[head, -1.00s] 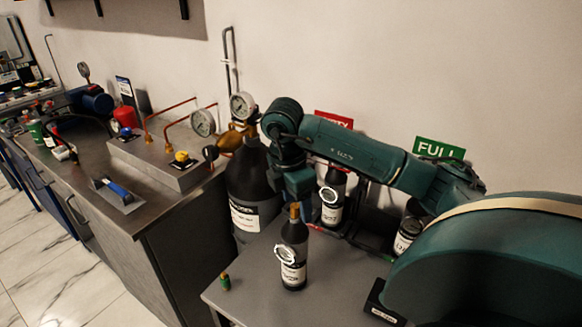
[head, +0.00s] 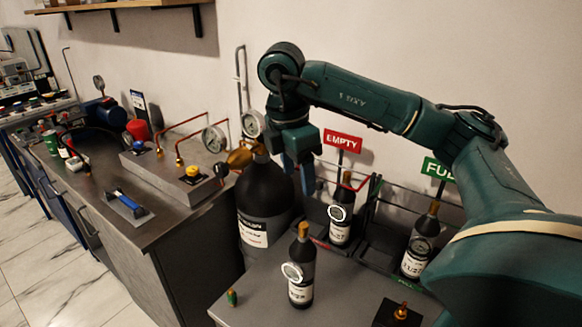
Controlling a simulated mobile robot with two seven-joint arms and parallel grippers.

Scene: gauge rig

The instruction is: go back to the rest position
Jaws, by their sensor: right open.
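My right gripper (head: 303,172) hangs from the green arm above the grey table (head: 262,300). It is open and empty, raised clear of the bottles. A black bottle (head: 301,270) with a brass top, a white label and a white ring stands upright on the table below and in front of it. My left gripper is not in view.
A bottle (head: 341,217) stands in a rack by the red EMPTY sign (head: 343,140). Another bottle (head: 418,245) stands by the green FULL sign (head: 437,169). A large black cylinder (head: 265,200) stands left of the table. A small green piece (head: 232,298) is near the table's front-left edge.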

